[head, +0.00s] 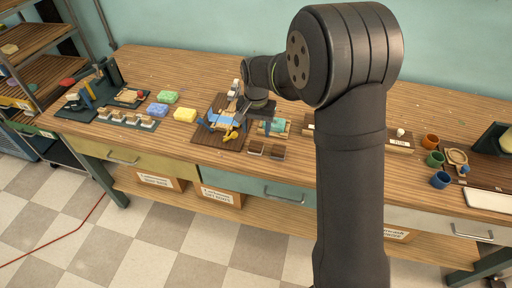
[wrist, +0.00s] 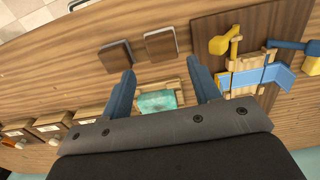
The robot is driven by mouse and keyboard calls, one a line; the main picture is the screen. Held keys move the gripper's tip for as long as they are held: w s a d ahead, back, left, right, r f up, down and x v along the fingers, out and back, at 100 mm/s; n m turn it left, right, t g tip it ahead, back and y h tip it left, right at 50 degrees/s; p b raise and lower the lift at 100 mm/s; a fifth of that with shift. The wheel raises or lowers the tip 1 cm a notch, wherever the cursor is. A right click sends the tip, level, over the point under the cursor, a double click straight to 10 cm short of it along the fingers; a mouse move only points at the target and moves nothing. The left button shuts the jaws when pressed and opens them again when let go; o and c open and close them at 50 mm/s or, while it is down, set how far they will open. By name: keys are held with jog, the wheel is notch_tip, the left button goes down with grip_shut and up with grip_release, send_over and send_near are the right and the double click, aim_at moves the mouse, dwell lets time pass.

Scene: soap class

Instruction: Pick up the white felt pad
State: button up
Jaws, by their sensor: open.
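My gripper (head: 254,124) is open over the middle of the bench. In the wrist view its two blue fingers (wrist: 162,84) stand apart with nothing held between them. A teal block (wrist: 157,100) on a small wooden tray (wrist: 171,84) shows below and between the fingers, partly hidden by the gripper body. I cannot make out a white felt pad for certain. Two small square pads lie in front of the tray: a dark brown one (wrist: 116,55) and a brown one with a pale edge (wrist: 160,45). Both look brown on top.
A dark board (head: 208,140) with a blue and yellow wooden fixture (head: 222,121) is beside the tray. Green, blue and yellow sponges (head: 184,115) lie to the left. Coloured cups (head: 434,159) and a white tray (head: 488,200) are at the right. Bare bench lies in front of the square pads.

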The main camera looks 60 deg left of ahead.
aim_at(256, 144)
notch_tip(256, 144, down, 8)
jog(key=shift+a+f, duration=0.1)
jog(key=shift+a, duration=0.05)
jog(key=c, duration=0.8)
jog(key=shift+o, duration=0.2)
jog(key=shift+r, duration=0.65)
notch_tip(256, 144, up, 3)
jog(key=shift+a+f, duration=0.1)
jog(key=w+d+r, duration=0.7)
jog(key=w+d, duration=0.1)
jog(key=shift+d, duration=0.4)
